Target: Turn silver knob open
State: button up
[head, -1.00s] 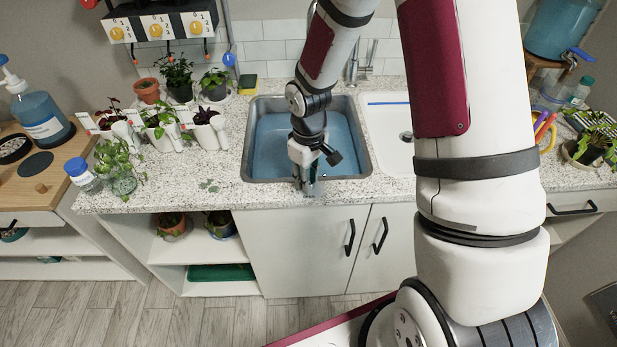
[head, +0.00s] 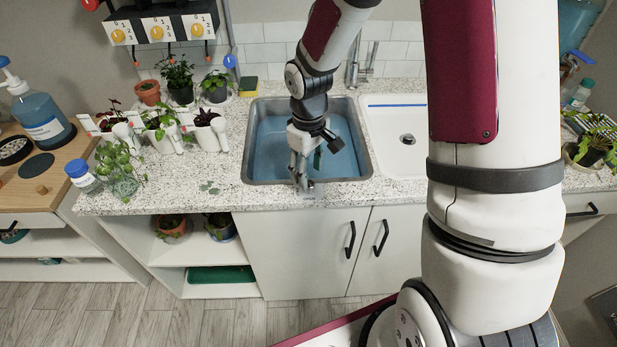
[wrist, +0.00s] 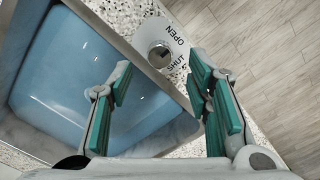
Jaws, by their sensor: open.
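The silver knob (wrist: 159,54) is a small round metal knob on a white round plate (wrist: 153,33) at the counter's front edge by the sink. The plate carries the words OPEN and SHUT, and a dark mark shows on the knob's face. My gripper (wrist: 160,74) is open, with a green-padded finger on each side of the knob in the wrist view. No contact shows, and the height gap is hard to judge. In the head view my gripper (head: 301,184) points down at the front rim of the sink, and the knob cannot be made out there.
The sink (head: 250,150) holds blue water, and its front rim lies right beside the knob. A white drainer basin (head: 390,110) is at its right. Potted plants (head: 160,120) stand on the counter to the left. Open floor lies in front of the cabinet doors (head: 310,250).

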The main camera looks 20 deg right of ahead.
aim_at(309, 184)
notch_tip(309, 184, up, 8)
jog(key=shift+f, duration=0.15)
dwell(0.5)
jog(key=s+r+m+t+h, duration=0.1)
jog(key=s+r, duration=0.3)
jog(key=r, duration=0.3)
jog(key=s+r+m+t, duration=0.1)
jog(key=s+r+m, duration=0.1)
jog(key=s+r, duration=0.3)
jog(key=s+r+m+t, duration=0.1)
jog(key=s+r, duration=0.2)
jog(key=s, duration=0.3)
jog(key=s+r+m+t+y, duration=0.1)
jog(key=s+r+t, duration=0.1)
jog(key=s+r, duration=0.2)
jog(key=shift+s+r+m, duration=0.15)
jog(key=shift+s+m, duration=0.15)
jog(key=shift+s, duration=0.7)
